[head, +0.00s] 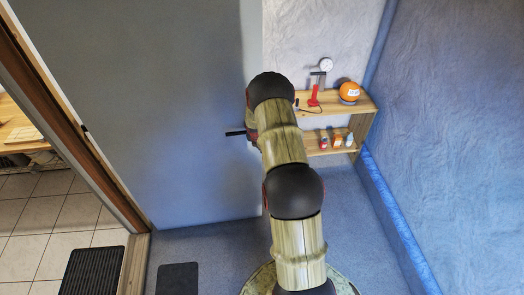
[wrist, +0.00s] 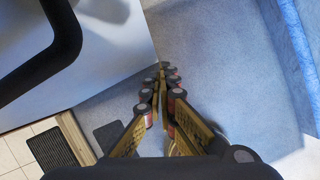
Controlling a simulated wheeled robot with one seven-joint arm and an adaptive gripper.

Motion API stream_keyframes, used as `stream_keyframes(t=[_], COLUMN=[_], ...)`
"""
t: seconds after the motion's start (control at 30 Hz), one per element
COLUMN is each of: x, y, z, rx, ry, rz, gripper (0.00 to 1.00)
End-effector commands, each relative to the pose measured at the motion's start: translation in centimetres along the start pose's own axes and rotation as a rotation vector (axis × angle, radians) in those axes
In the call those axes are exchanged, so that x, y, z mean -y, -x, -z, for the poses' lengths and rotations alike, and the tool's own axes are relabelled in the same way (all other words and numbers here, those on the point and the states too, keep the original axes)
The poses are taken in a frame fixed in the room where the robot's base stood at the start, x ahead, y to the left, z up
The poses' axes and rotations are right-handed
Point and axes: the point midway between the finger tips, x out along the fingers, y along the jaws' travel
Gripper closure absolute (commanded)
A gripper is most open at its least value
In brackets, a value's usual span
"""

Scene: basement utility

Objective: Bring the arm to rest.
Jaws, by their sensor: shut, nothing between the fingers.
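My arm reaches forward and up in the head view, and its links hide my gripper there. In the wrist view my gripper (wrist: 164,78) is shut, its two fingers meeting with nothing between them. It points over bare blue floor beside the edge of a large grey-blue door panel (head: 170,110). The door panel also shows in the wrist view (wrist: 100,75). A black handle (head: 236,133) sticks out left of my arm in the head view. A thick black bent bar (wrist: 50,45), seemingly this handle, is close to the wrist camera, apart from the fingers.
A wooden shelf (head: 357,103) at the back right holds a red pump-like tool (head: 314,96), an orange round device (head: 349,92) and small bottles. A doorway with a wooden frame (head: 75,125) opens left onto tiles (head: 40,215). Dark mats lie at lower left.

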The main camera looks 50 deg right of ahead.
Motion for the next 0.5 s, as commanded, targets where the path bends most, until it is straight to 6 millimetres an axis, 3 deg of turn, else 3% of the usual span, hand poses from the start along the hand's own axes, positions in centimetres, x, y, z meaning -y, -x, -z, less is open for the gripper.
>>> stream_keyframes(t=[0.2,0.5], x=[0.7,1.1], y=[4.0,6.5], z=[-0.1,0.0], rx=[-0.001,-0.004], ry=[0.000,0.001], rz=[0.000,0.002], gripper=[1.00,1.00])
